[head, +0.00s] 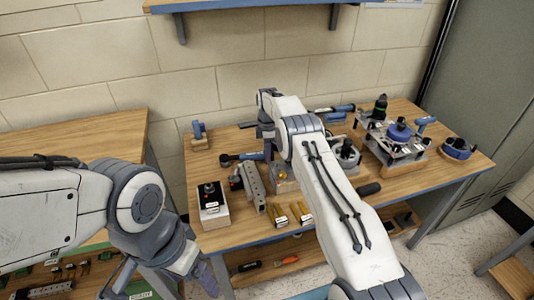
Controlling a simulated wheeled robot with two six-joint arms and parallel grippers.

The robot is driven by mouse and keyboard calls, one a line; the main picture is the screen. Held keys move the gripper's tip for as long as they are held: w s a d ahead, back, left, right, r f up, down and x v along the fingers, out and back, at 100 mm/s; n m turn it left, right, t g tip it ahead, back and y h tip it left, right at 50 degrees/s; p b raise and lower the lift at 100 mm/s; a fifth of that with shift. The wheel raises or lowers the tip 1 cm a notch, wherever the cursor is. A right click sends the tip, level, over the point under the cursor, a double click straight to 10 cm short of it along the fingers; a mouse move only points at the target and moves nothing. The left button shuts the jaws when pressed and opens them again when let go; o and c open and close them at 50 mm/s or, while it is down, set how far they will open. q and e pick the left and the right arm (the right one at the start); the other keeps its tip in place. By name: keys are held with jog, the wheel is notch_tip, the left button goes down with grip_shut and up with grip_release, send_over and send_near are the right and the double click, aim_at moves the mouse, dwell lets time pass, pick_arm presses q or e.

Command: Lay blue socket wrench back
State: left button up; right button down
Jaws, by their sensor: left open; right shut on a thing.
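A wrench with a blue handle and a round black head (238,157) is at the back left of the wooden worktable (222,238), low over or on the top; I cannot tell if it touches. My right gripper (268,152) points down at the handle's right end and is shut on it; its fingertips are partly hidden by my arm. A second blue-handled tool (340,108) lies further back, behind my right arm. My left gripper (207,280) is open and empty, low in front of the worktable's left edge.
A white control box (213,208), a grey slotted block (253,187) and yellow-topped pieces (279,216) stand nearby. A metal fixture (398,146) and a round blue-black part (457,148) are at the right. A small blue item on a wood block (200,137) stands at the back left.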

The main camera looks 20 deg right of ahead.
jog(key=shift+f, duration=0.15)
jog(key=shift+c, duration=2.2)
grip_release()
